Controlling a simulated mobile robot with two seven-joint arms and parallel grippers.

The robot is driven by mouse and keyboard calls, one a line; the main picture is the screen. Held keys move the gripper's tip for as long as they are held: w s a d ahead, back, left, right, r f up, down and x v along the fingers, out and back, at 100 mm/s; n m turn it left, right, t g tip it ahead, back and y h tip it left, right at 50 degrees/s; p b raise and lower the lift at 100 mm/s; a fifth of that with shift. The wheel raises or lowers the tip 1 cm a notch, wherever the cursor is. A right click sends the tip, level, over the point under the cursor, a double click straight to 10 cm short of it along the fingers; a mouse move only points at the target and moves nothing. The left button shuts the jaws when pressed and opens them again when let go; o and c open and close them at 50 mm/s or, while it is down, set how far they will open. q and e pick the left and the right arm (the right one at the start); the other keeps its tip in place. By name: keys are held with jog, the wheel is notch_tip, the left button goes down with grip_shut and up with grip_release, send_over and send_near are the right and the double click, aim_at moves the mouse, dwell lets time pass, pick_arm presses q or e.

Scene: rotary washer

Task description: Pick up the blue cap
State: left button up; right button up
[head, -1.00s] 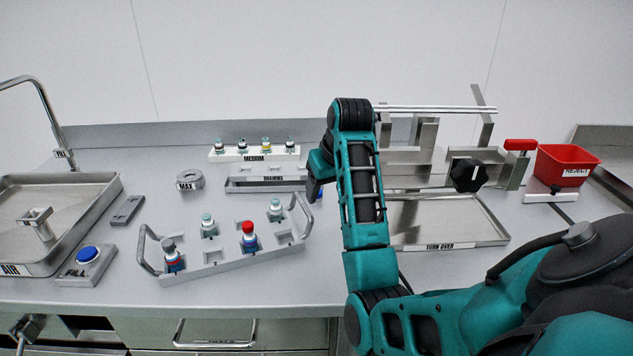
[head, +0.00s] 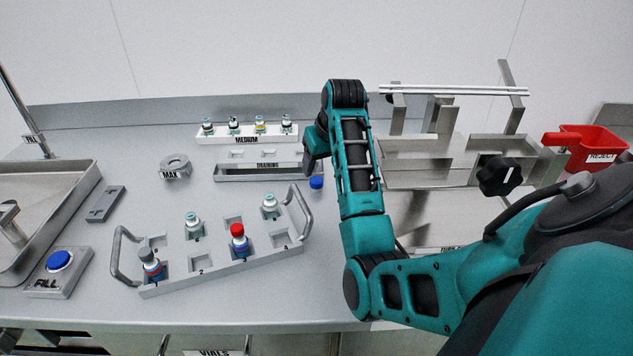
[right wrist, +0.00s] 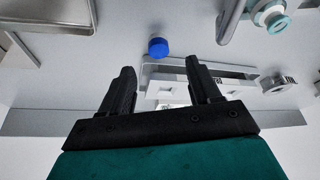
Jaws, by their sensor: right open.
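The small blue cap (head: 316,182) lies on the grey worktop, just right of the draining rack. In the head view it is just beside and below my right gripper (head: 309,164), whose fingers are hard to make out there. In the right wrist view the blue cap (right wrist: 158,47) is past the two black fingertips, in line with the gap between them. My right gripper (right wrist: 160,67) is open and empty, and its fingers do not touch the cap. My left gripper is not in view.
A handled rack (head: 222,273) with several vials, one red-capped, stands in front left of the cap. The draining rack (head: 262,173) and medium rack (head: 219,139) are behind. A metal fixture (head: 425,178) and red reject bin (head: 592,150) are at right. Worktop around the cap is mostly clear.

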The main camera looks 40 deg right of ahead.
aim_at(317, 180)
jog(key=x, duration=0.8)
jog(key=shift+w+d, duration=0.15)
jog(key=shift+d, duration=0.05)
jog(key=shift+c, duration=0.3)
jog(key=shift+r, duration=0.1)
jog(key=c, duration=1)
